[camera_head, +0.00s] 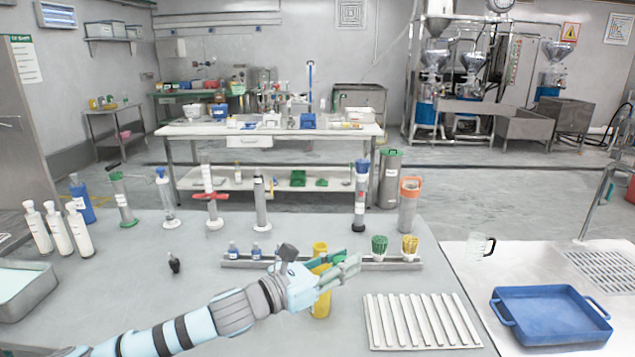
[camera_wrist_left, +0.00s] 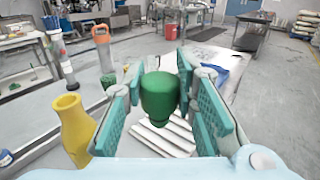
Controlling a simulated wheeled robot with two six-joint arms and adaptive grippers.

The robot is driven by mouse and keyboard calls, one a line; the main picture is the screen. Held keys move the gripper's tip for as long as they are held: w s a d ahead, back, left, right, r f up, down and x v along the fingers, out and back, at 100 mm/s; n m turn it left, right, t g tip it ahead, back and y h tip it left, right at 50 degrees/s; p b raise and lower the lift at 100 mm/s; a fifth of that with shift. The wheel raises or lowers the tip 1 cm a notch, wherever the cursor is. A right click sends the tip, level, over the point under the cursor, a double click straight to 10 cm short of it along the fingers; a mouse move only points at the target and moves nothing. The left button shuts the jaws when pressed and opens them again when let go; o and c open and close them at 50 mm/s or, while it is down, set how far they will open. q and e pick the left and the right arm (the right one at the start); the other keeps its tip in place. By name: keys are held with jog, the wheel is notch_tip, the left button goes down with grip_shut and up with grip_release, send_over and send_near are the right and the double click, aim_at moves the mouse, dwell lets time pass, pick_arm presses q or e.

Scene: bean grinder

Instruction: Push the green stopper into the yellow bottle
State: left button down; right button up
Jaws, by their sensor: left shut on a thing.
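The yellow bottle (camera_head: 321,305) stands on the grey table in the head view, partly hidden by my left gripper (camera_head: 342,267) in front of it. In the left wrist view the yellow bottle (camera_wrist_left: 72,130) is left of the fingers, apart from them, and nothing shows in its mouth. My left gripper is shut on the green stopper (camera_wrist_left: 160,98), which sits between the teal finger pads. In the head view the stopper is hard to make out among the fingers. My right gripper is not in view.
A grey rack (camera_head: 405,265) behind my gripper holds small bottles and green and yellow bundles. A white ribbed tray (camera_head: 420,320) lies to the right, with a blue tray (camera_head: 552,315) beyond it. Several tall cylinders stand along the back.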

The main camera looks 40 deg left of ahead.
pick_arm(q)
jog(key=w+a+r+n+y+p, duration=0.6)
jog(key=w+a+r+y+p, duration=0.1)
jog(key=a+y+p, duration=0.1)
jog(key=shift+a+y, duration=0.8)
jog(key=shift+a, duration=0.45)
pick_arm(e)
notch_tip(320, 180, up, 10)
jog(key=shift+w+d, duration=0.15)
pick_arm(q)
jog(key=shift+r, duration=0.1)
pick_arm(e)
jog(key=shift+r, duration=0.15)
pick_arm(q)
notch_tip(320, 180, down, 6)
jog(key=shift+s+b, duration=0.1)
jog(key=shift+b, duration=1.1)
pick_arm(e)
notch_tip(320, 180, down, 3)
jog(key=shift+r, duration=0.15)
